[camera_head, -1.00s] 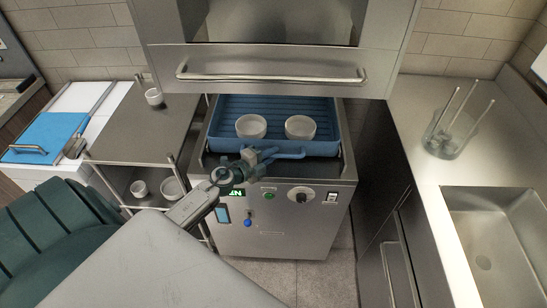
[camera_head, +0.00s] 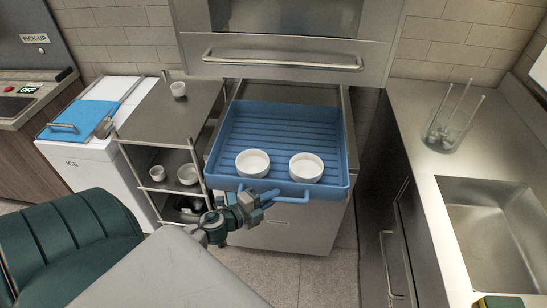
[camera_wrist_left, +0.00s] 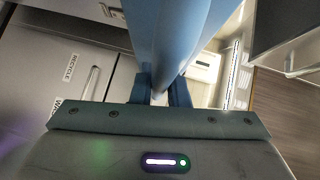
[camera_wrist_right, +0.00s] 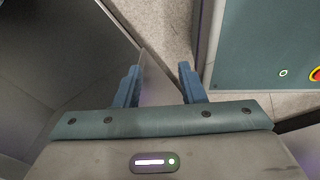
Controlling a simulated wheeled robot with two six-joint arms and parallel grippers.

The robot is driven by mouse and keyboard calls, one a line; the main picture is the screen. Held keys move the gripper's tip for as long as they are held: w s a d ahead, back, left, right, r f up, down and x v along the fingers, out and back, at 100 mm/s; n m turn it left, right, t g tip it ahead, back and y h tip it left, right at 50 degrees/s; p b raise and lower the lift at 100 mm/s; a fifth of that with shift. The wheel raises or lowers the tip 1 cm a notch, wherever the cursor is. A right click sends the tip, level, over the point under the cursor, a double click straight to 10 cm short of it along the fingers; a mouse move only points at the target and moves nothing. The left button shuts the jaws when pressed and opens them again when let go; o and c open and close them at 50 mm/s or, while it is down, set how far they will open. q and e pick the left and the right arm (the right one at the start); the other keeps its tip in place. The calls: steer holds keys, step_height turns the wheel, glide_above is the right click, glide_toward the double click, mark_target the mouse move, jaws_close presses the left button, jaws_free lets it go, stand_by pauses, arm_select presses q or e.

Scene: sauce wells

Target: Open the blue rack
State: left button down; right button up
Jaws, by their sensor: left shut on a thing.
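The blue rack (camera_head: 281,132) is a ribbed tray pulled well out toward me from under the steel hood. Two white bowls, the left one (camera_head: 252,162) and the right one (camera_head: 306,167), stand upright in its front part. My left gripper (camera_head: 262,199) is at the left part of the rack's front handle (camera_head: 292,199) and is shut on it. In the left wrist view the blue handle (camera_wrist_left: 172,35) runs up from between the fingers (camera_wrist_left: 160,95). My right gripper (camera_wrist_right: 158,85) shows only in the right wrist view; its fingers are apart with nothing between them.
The raised steel hood (camera_head: 285,58) with its bar handle stands behind the rack. A shelf cart (camera_head: 165,115) with several bowls is at left. A counter with a sink (camera_head: 488,232) and a glass jar (camera_head: 440,133) is at right. A green chair (camera_head: 70,240) is front left.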

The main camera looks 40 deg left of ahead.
arm_select(q)
steer(key=s+d, duration=0.2)
steer(key=s, duration=0.1)
steer(key=shift+s+b, duration=0.2)
steer(key=shift+b, duration=0.1)
arm_select(e)
steer(key=shift+s+d+f, duration=0.3)
steer(key=shift+s+d, duration=0.05)
steer(key=shift+d, duration=0.35)
arm_select(q)
steer(key=c, duration=1.4)
jaws_free()
arm_select(e)
steer(key=shift+a, duration=0.25)
steer(key=shift+a, duration=0.1)
